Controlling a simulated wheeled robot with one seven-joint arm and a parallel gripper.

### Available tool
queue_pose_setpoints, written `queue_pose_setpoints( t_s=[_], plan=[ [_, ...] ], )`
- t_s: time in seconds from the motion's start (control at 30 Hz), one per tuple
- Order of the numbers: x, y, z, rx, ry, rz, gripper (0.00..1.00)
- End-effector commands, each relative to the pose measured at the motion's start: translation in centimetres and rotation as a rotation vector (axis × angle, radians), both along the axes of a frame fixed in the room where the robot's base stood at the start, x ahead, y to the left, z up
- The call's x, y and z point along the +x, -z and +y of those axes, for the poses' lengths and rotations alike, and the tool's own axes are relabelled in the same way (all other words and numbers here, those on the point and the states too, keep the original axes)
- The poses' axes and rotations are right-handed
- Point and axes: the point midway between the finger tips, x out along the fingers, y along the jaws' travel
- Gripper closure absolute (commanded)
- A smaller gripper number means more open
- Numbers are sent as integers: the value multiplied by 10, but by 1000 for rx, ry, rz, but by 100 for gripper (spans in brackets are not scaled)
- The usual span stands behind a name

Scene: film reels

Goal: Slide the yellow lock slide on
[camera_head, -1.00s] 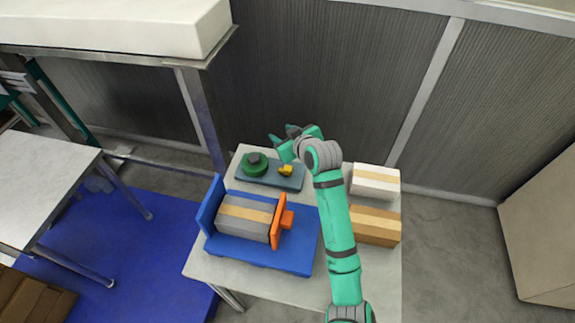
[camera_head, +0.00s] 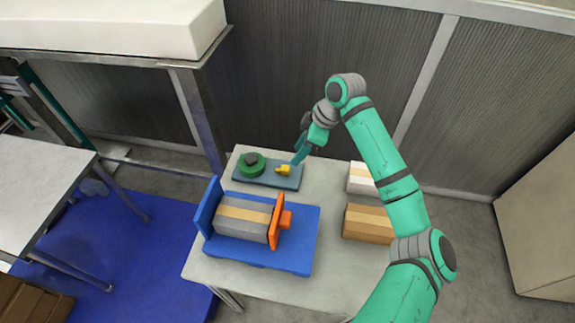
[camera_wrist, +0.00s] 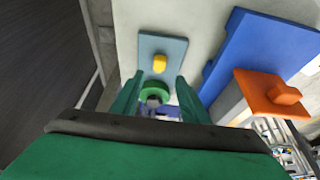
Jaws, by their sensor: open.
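The yellow lock slide (camera_head: 283,170) sits on the right part of a grey-blue base plate (camera_head: 266,183) on the table. A green reel (camera_head: 251,165) with a dark centre piece stands on the left part of the same plate. My gripper (camera_head: 297,160) points down just right of and above the yellow slide, apart from it as far as I can tell. In the wrist view the two green fingers (camera_wrist: 152,88) are spread with nothing held between them. There the yellow slide (camera_wrist: 159,63) shows beyond the fingertips, and the green reel (camera_wrist: 154,93) shows between them.
A blue fixture (camera_head: 300,258) with a grey box (camera_head: 243,222) and an orange plate (camera_head: 277,222) stands at the front of the table. A brown box (camera_head: 367,223) and a white box (camera_head: 359,178) lie to the right. Bare table lies between them.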

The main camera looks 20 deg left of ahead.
Motion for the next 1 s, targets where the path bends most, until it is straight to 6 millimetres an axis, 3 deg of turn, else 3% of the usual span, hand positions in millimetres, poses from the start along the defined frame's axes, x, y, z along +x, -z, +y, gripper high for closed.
queue_pose_setpoints(
  t_s=[0.3,0.5,0.97,1.0],
  plan=[
    [-5,52,21,0,1,2,59],
    [-7,76,31,1,2,0,59],
    [-8,86,35,2,2,-2,59],
    [-8,86,35,2,2,-2,69]
  ],
)
